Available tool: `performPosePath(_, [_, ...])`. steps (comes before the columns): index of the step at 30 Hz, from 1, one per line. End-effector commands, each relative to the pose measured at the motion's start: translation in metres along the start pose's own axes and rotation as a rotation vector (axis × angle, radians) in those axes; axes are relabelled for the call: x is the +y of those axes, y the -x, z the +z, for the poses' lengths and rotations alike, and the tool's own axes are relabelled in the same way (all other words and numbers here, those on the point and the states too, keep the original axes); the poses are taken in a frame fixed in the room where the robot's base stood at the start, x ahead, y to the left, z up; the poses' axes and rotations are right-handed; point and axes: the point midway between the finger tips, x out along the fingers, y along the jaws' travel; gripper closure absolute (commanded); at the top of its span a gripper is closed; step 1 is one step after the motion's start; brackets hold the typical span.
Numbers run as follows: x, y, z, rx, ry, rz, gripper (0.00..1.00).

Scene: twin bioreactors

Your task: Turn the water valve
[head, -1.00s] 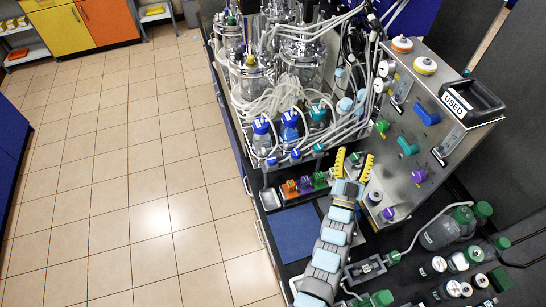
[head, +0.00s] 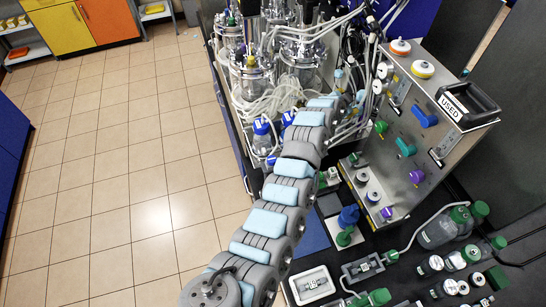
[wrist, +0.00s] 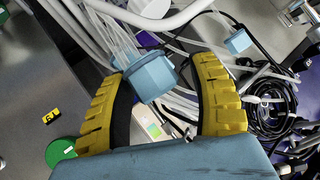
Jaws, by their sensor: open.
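My gripper (wrist: 163,110) shows in the wrist view with two yellow, ribbed fingers spread apart. A light-blue, faceted connector-like piece (wrist: 152,75) appears between the fingers, with clear tubes running up from it. I cannot tell whether the fingers touch it. In the head view my arm's far end reaches among the tubes left of the steel panel (head: 390,118), and the fingertips are not clear. The panel carries a green knob (head: 381,127), a blue handle (head: 424,115), a teal handle (head: 406,147) and purple knobs (head: 416,176). I cannot tell which is the water valve.
Glass reactor vessels (head: 300,65) and dense tubing stand behind my arm. A black bin marked USED (head: 468,105) sits on the panel. Bottles (head: 440,230) with green caps stand at the lower right. The tiled floor (head: 110,190) on the left is clear.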

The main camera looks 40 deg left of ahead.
Motion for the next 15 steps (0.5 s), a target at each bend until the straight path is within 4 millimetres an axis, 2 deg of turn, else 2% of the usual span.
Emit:
performPosePath(1, [-0.011,0.008,-0.001,-0.033,-0.037,0.032,0.4])
performPosePath(8, [-0.027,0.052,0.026,-0.226,-0.217,0.234,0.4])
performPosePath(11, [-0.034,0.079,0.044,-0.317,-0.293,0.327,0.4])
performPosePath(15, [-0.044,0.126,0.074,-0.457,-0.388,0.464,0.4])
